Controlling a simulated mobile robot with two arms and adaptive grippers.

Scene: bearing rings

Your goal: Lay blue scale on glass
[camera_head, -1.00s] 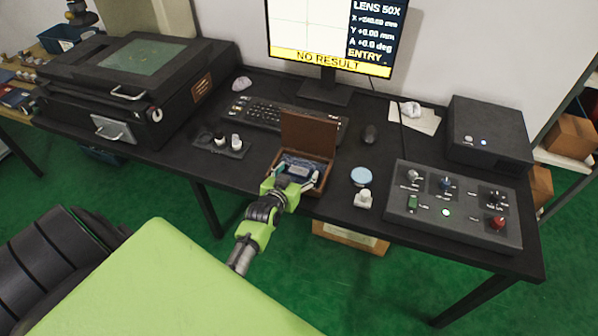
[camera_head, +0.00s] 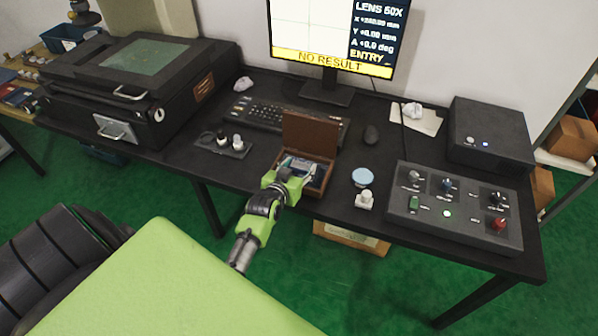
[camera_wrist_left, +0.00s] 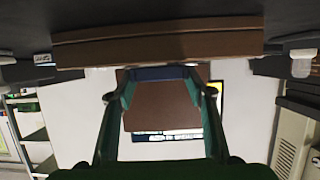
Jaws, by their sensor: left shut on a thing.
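The blue scale (camera_wrist_left: 160,73) shows as a dark blue bar between my left gripper's fingertips in the left wrist view. My left gripper (camera_head: 298,170) is shut on it, at the open wooden box (camera_head: 311,134) in the head view. The box's lid stands up at the back, and the gripper partly hides the inside. The greenish glass (camera_head: 136,57) is set in the top of the black measuring machine (camera_head: 185,85) at the far left of the table, well away from the gripper. My right gripper is not in view.
A keyboard (camera_head: 262,112) and a small tray with fittings (camera_head: 222,146) lie between the box and the machine. A monitor (camera_head: 331,38) stands behind. A round blue-topped item (camera_head: 362,177) and a control panel (camera_head: 453,206) are to the right.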

